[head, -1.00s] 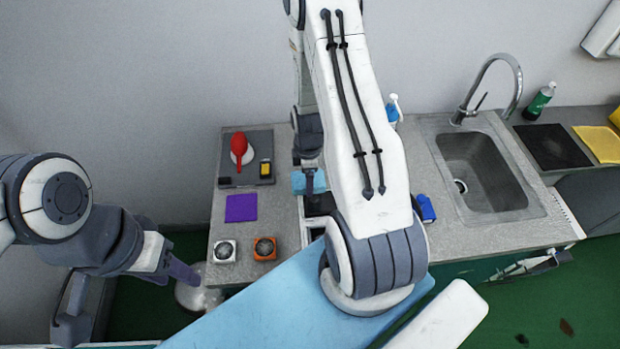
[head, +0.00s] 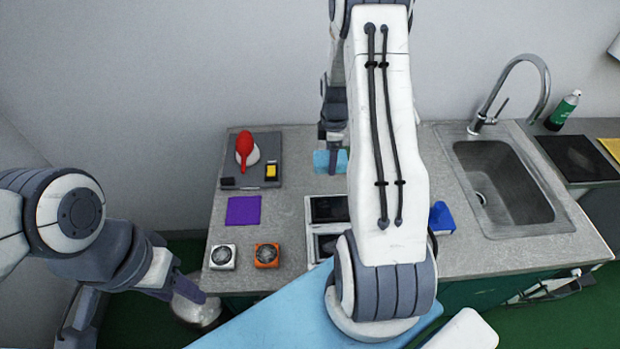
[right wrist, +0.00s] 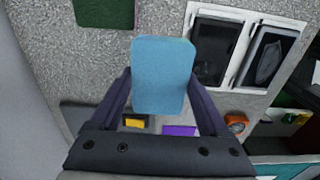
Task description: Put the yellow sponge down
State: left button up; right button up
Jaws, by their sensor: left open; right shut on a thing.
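My right gripper (head: 332,140) is shut on a light blue, sponge-like block (right wrist: 162,75), which sits between its two fingers (right wrist: 160,108) in the right wrist view. In the head view the block (head: 325,160) is near the back of the grey counter, behind the dark twin trays; whether it touches the counter I cannot tell. I see no yellow sponge in my grippers. A small yellow-and-black item (head: 271,171) lies on a dark grey board. My left gripper (head: 190,285) is open and empty, low at the left, in front of the counter.
The dark board (head: 235,176) also holds a red item (head: 244,146). A purple square (head: 243,210), white and orange fan-like boxes (head: 267,254) and dark trays (head: 328,208) occupy the counter (head: 295,185). A sink (head: 500,185) is to the right. A green pad (right wrist: 105,12) shows in the wrist view.

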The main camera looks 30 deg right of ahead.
jog(key=w+d+b, duration=0.1)
jog(key=d+b, duration=0.3)
jog(key=d, duration=0.1)
pick_arm(q)
notch_tip(320, 180, down, 6)
pick_arm(e)
jog(key=p, duration=0.5)
send_over(308, 164)
notch_tip(308, 164, down, 5)
jog(key=shift+s+f, duration=0.1)
jog(key=shift+f, duration=0.05)
notch_tip(308, 164, down, 3)
jog(key=shift+p, duration=0.6)
jog(key=shift+f, duration=0.65)
jog(key=o, duration=1.2)
jog(key=shift+c, duration=0.2)
pick_arm(q)
notch_tip(308, 164, up, 6)
jog(key=shift+r, duration=0.25)
pick_arm(e)
jog(key=shift+r, duration=0.15)
